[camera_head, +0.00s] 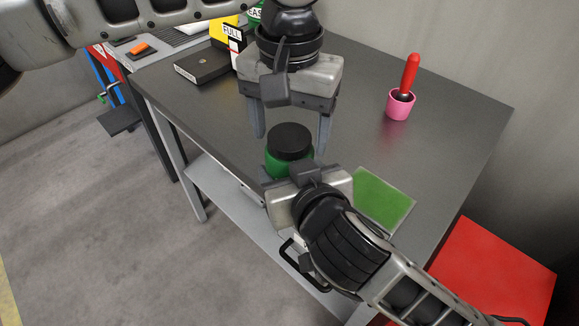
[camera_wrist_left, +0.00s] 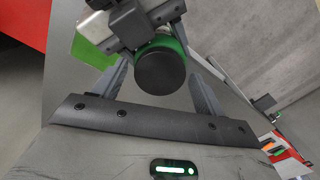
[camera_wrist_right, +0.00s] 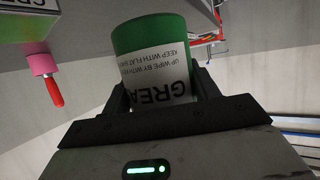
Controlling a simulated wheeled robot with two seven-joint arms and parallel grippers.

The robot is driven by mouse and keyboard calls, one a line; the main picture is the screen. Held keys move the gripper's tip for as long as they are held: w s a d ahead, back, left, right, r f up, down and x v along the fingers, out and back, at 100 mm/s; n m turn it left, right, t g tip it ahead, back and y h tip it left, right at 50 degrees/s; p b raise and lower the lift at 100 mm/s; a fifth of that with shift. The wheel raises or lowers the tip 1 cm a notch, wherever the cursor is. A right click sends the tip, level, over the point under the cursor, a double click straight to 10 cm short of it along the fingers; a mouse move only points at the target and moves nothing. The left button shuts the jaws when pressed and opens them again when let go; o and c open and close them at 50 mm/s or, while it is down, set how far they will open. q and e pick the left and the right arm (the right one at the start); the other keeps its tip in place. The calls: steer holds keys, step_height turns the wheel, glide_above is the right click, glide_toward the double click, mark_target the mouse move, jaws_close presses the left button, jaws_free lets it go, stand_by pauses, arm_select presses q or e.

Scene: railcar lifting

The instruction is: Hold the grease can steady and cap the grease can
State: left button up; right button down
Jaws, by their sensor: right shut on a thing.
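The green grease can (camera_head: 280,166) is upright, with the black cap (camera_head: 291,140) on its top. Whether the cap is fully seated I cannot tell. My right gripper (camera_head: 291,172) is shut on the can from the near side. In the right wrist view its fingers flank the can (camera_wrist_right: 150,35), whose white label appears upside down; the cap is hidden there. My left gripper (camera_head: 290,128) is open above and behind the can, fingers pointing down and wide apart. In the left wrist view the cap (camera_wrist_left: 160,72) shows between the spread fingers, touching neither.
A green mat (camera_head: 382,198) lies on the grey table (camera_head: 440,130) right of the can. A pink cup (camera_head: 400,105) with a red-handled tool stands farther right. A dark box (camera_head: 203,67) and a yellow item (camera_head: 222,32) are at the back left. A red surface (camera_head: 505,270) is lower right.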

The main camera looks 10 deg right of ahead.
arm_select(q)
steer(key=c, duration=0.9)
steer(key=o, duration=1.1)
steer(key=shift+c, duration=0.2)
steer(key=shift+r, duration=0.1)
steer(key=shift+r, duration=2.2)
steer(key=o, duration=0.5)
step_height(320, 180, up, 12)
steer(key=shift+f, duration=0.1)
